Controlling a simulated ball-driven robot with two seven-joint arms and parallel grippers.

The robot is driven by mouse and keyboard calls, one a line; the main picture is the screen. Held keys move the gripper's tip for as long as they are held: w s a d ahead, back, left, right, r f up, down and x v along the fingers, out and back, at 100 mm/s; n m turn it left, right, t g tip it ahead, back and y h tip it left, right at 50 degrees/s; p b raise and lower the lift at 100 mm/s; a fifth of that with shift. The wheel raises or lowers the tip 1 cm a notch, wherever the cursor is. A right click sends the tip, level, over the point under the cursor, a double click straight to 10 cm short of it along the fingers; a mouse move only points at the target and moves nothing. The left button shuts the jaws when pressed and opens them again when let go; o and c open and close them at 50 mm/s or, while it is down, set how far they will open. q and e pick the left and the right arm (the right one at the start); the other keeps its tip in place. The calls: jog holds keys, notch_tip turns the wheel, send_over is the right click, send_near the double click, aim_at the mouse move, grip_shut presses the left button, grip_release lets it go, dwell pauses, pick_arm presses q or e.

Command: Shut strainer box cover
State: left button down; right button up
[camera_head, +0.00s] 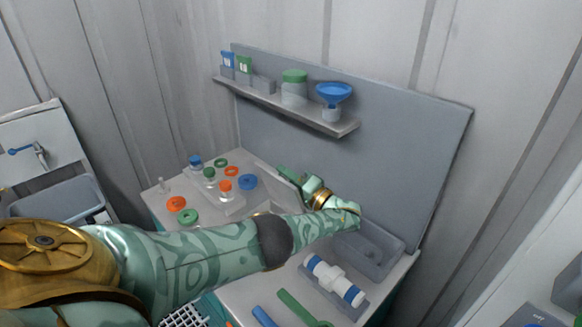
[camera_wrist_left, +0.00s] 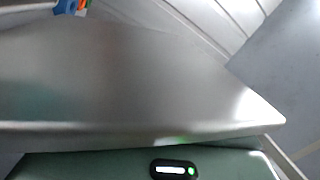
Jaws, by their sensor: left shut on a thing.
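The strainer box cover is a flat grey panel (camera_head: 277,184) that stands tilted up on the bench, left of my left gripper (camera_head: 288,178). The left gripper is shut on the cover near its upper right edge. In the left wrist view a smooth grey plate (camera_wrist_left: 130,80), which looks like the cover, fills most of the picture just beyond my green gripper body. The box under the cover is mostly hidden behind my left forearm, so I cannot see its opening. My right gripper is not in view.
Small capped jars (camera_head: 209,177) and coloured rings (camera_head: 248,181) lie left of the cover. A grey basin (camera_head: 375,249) and a white-and-blue cartridge (camera_head: 334,279) are to the right. A shelf (camera_head: 270,99) with vessels hangs on the back panel.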

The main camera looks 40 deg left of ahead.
pick_arm(q)
jog(key=shift+s+f+n+p, duration=0.1)
jog(key=shift+s+n+p, duration=0.3)
jog(key=shift+s+n, duration=0.2)
jog(key=c, duration=1.2)
grip_release()
jog(key=shift+o, duration=0.2)
jog(key=d+f+b, duration=0.2)
jog(key=d+b, duration=0.1)
jog(key=d, duration=0.8)
jog(key=shift+w+d, duration=0.25)
jog(key=shift+d, duration=0.1)
